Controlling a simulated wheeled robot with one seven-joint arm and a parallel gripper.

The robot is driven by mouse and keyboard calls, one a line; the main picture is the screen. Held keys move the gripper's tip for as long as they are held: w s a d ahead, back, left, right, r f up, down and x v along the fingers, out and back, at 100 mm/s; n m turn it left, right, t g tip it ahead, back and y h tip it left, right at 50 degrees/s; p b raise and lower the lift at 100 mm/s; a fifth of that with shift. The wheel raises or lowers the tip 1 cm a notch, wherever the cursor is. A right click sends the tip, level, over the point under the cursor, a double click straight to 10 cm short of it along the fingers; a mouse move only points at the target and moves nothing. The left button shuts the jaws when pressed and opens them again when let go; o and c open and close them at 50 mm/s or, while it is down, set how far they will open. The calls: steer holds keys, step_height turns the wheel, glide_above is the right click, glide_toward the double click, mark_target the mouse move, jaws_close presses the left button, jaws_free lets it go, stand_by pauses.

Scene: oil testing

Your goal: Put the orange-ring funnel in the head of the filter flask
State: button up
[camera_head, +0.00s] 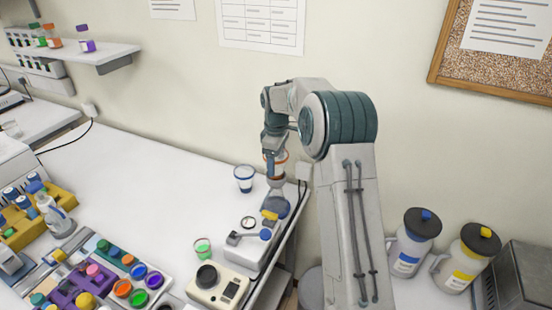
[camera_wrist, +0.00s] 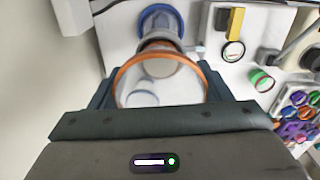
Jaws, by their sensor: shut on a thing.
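The orange-ring funnel (camera_head: 282,157) is in my gripper (camera_head: 274,155), upright or nearly so, above the back right end of the bench. In the wrist view its orange rim (camera_wrist: 205,75) lies between my fingers, which are shut on it. The filter flask (camera_head: 277,206), with a blue base, stands directly below the funnel near the bench's right edge. The flask's blue base (camera_wrist: 160,10) also shows beyond the funnel in the wrist view. The funnel's lower end is close to the flask's head. I cannot tell whether they touch.
A blue-ring cup-shaped vessel (camera_head: 244,178) stands left of the flask. A device with a blue knob (camera_head: 249,240), a green cup (camera_head: 203,248) and a cream instrument (camera_head: 218,287) stand in front. The wall is close behind. The bench's back left is clear.

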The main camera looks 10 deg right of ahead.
steer(key=shift+f, duration=0.25)
steer(key=o, duration=1)
